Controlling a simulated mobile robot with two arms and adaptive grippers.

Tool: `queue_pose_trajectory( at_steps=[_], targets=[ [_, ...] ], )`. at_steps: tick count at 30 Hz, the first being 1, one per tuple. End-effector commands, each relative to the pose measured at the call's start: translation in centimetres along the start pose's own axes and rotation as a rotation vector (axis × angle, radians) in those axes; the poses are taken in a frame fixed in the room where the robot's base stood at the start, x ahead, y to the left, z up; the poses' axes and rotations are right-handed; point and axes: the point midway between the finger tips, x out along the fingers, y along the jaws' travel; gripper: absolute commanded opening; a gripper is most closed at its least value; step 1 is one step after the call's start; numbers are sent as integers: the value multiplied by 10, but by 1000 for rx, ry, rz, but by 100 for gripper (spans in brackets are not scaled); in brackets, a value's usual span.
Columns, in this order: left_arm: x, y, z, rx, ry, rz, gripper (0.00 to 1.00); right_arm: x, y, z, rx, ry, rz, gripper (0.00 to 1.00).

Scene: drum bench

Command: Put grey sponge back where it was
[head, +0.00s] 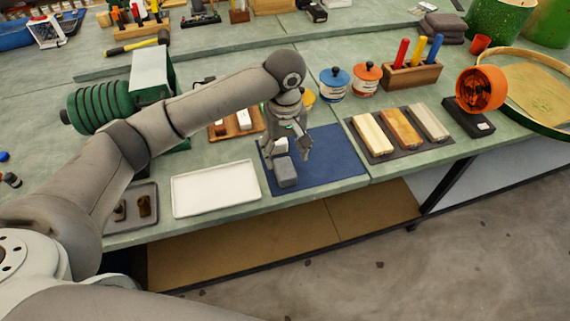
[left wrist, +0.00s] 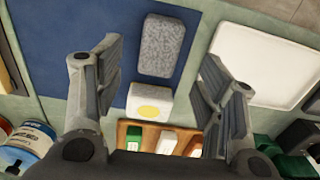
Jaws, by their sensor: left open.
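The grey sponge (head: 286,172) is a speckled block lying on the blue mat (head: 335,160), near the mat's left edge. In the left wrist view the sponge (left wrist: 162,46) shows whole, with no finger touching it. My left gripper (head: 286,152) is open above the mat, just behind the sponge in the head view. In the left wrist view its two fingers (left wrist: 160,62) are spread wide and empty. A white block with a yellow spot (left wrist: 150,103) sits beside the sponge, between the fingers in that view. My right gripper is not in view.
A wooden tray (left wrist: 122,136) with small blocks stands behind the mat. An empty white tray (head: 215,190) lies left of the mat. A dark tray (head: 362,148) with several bars is at right. A green machine (head: 152,78) stands behind my left arm. The mat's right part is clear.

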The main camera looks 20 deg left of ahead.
Motion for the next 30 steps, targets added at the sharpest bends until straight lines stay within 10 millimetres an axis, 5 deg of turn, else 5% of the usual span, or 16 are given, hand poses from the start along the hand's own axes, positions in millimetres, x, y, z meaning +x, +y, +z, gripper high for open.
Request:
queue_pose_trajectory(
  at_steps=[9,30],
  targets=[
    [-46,1,0,1,1,2,64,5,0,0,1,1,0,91],
    [-50,0,0,1,-1,-1,64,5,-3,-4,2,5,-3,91]
  ],
)
